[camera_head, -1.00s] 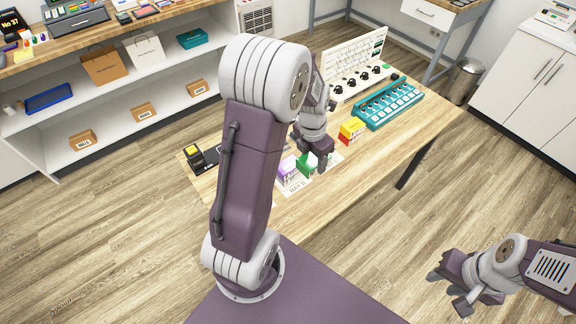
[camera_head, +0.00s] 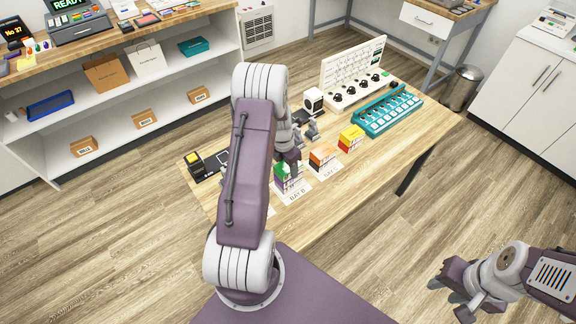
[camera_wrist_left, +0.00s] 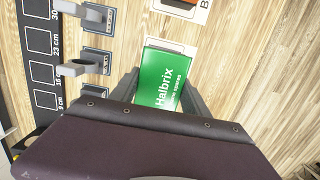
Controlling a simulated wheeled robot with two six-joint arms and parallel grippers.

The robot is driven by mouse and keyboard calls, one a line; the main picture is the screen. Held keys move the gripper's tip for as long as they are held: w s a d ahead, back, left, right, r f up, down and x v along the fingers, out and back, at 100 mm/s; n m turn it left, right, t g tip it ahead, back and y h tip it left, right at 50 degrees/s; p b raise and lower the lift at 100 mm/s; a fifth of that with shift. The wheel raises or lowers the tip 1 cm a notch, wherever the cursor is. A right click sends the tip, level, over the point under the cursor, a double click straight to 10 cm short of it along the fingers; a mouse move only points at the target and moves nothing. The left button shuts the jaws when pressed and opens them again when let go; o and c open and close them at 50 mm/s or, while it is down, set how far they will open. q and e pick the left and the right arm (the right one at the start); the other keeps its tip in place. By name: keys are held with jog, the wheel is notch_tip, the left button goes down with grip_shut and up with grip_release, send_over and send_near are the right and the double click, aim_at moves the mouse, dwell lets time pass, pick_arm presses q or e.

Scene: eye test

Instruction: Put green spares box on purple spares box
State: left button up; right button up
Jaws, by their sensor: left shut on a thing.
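The green spares box (camera_head: 288,169) is between the fingers of my left gripper (camera_head: 289,161), which is shut on it. In the left wrist view the green box (camera_wrist_left: 166,72) shows its labelled face between both fingers. The purple spares box (camera_head: 281,186) is at the BAY B card, directly below the green box and partly hidden by it and my arm. I cannot tell whether the two boxes touch. The purple box is not visible in the left wrist view. My right gripper (camera_head: 448,293) is open and empty, off the table at the lower right.
An orange box (camera_head: 323,157) stands close by on the right, with a yellow and red box (camera_head: 351,138) beyond it. A teal switch tray (camera_head: 389,111) and white panel (camera_head: 354,75) stand farther back. A black measuring board (camera_head: 212,165) lies left. The table's front right is clear.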

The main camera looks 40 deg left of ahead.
aim_at(285, 167)
pick_arm(q)
jog(key=o, duration=1.5)
jog(key=shift+f, duration=0.1)
jog(key=shift+c, duration=0.2)
notch_tip(285, 167, up, 12)
jog(key=s, duration=0.2)
jog(key=s+d+m, duration=0.6)
jog(key=d+m, duration=0.3)
jog(key=m, duration=0.7)
jog(key=s+d+m, duration=0.6)
jog(key=d+m, duration=0.3)
jog(key=m, duration=0.7)
jog(key=shift+s+d+r+m, duration=0.15)
jog(key=shift+d+r+m, duration=0.05)
jog(key=shift+r+m, duration=0.1)
